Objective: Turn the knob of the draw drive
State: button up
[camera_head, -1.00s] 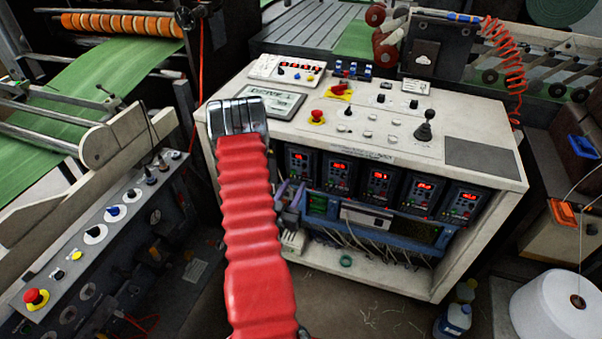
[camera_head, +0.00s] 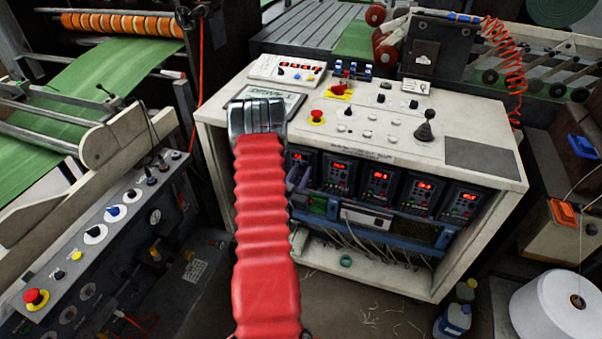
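Several drive units with red lit displays sit in a row in the front of the beige console; which one is the draw drive I cannot read. The leftmost drive unit (camera_head: 302,157) is partly hidden by my arm, and its knob is not clear. The drive unit second from left (camera_head: 340,174) shows more fully. My arm, in a red sleeve with a metal end, rises in front of the console's left part.
The console top (camera_head: 440,108) carries a red emergency button (camera_head: 317,117), a black joystick (camera_head: 425,126) and a framed plate (camera_head: 283,99). Loose cables hang below the drive units. A grey control panel (camera_head: 110,215) stands at left. A white spool (camera_head: 556,307) stands at lower right.

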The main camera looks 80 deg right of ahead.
grip_shut()
jog(key=shift+m, duration=0.3)
jog(key=shift+m, duration=0.5)
jog(key=shift+o, duration=0.7)
grip_release()
jog(key=shift+a, duration=0.1)
jog(key=w+a, duration=0.1)
jog(key=a, duration=1.2)
jog(key=shift+w+a, duration=0.15)
jog(key=shift+a, duration=0.15)
